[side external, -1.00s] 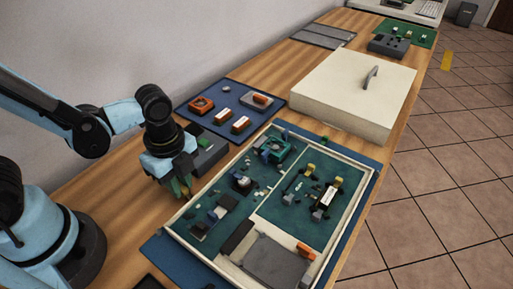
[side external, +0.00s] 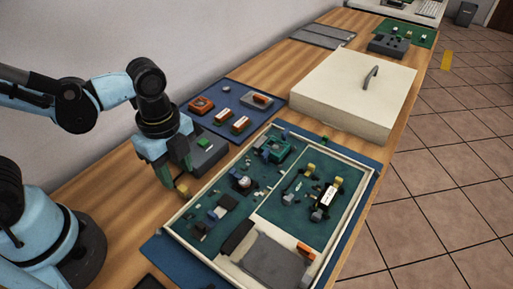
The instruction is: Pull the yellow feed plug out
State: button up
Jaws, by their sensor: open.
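A small yellow block (side external: 183,189), which looks like a plug, shows at the left edge of the open case (side external: 181,228). I cannot tell whether it is seated in anything or loose. My gripper (side external: 178,177) points down just above and behind this block, with its dark green fingers apart. The fingers look clear of the block, though contact is hard to judge from this side. Two other yellow pieces, one at the back (side external: 311,168) and one further right (side external: 337,181), sit on the right green board inside the case. No cable can be made out clearly.
A dark grey box (side external: 207,156) stands right beside my gripper. Behind it lies a blue mat (side external: 221,101) with orange and white parts. A large cream lid (side external: 350,90) with a handle lies further back. Bare wood (side external: 118,190) is free to the left.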

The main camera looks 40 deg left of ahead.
aim_at(181, 186)
notch_tip(181, 186, up, 8)
jog(key=shift+f, duration=0.15)
dwell(0.4)
jog(key=w+a+n+t, duration=0.5)
jog(key=a+n+t, duration=0.2)
jog(key=n, duration=1.1)
jog(key=shift+a+r, duration=0.2)
jog(key=shift+a, duration=0.15)
